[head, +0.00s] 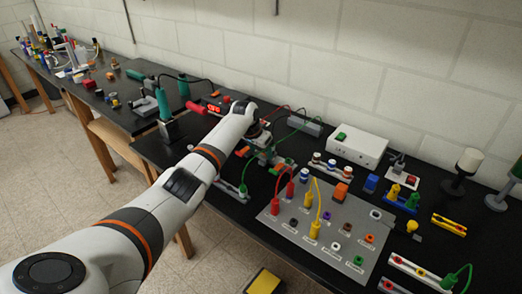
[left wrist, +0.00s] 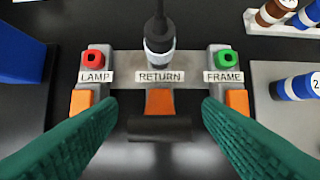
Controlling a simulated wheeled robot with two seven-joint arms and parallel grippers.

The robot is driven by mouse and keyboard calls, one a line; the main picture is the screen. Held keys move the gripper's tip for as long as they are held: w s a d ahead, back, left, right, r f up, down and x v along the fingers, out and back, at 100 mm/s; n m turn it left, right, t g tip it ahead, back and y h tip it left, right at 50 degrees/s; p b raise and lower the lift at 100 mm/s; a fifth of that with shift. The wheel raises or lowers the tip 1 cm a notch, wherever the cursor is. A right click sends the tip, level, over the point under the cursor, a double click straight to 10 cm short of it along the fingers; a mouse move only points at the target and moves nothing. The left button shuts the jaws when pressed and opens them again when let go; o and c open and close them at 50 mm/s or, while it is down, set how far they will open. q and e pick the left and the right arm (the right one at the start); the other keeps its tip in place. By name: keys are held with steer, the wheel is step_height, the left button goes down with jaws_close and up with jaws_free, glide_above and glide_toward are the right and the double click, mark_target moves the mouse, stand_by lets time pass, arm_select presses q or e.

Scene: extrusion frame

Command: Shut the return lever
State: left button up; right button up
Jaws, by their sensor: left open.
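The RETURN label (left wrist: 160,76) sits at the middle of a grey terminal fixture in the left wrist view, with a black plug and cable in the socket above it. Below the label is the return lever (left wrist: 160,102), an orange piece with a dark crosswise bar (left wrist: 160,128) at its near end. My left gripper (left wrist: 158,104) is open, its green ribbed fingers on either side of the lever, apart from it. In the head view my left gripper (head: 268,156) is over the bench, and my arm and hand largely hide the fixture. My right gripper is not in view.
A red LAMP socket (left wrist: 94,59) and a green FRAME socket (left wrist: 227,59) flank the return socket, each above an orange piece. A grey panel (head: 330,225) with plugs and cables lies nearby. A white box (head: 357,146) stands behind.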

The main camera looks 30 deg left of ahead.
arm_select(q)
steer(key=shift+w+f, duration=0.15)
steer(key=shift+f, duration=0.25)
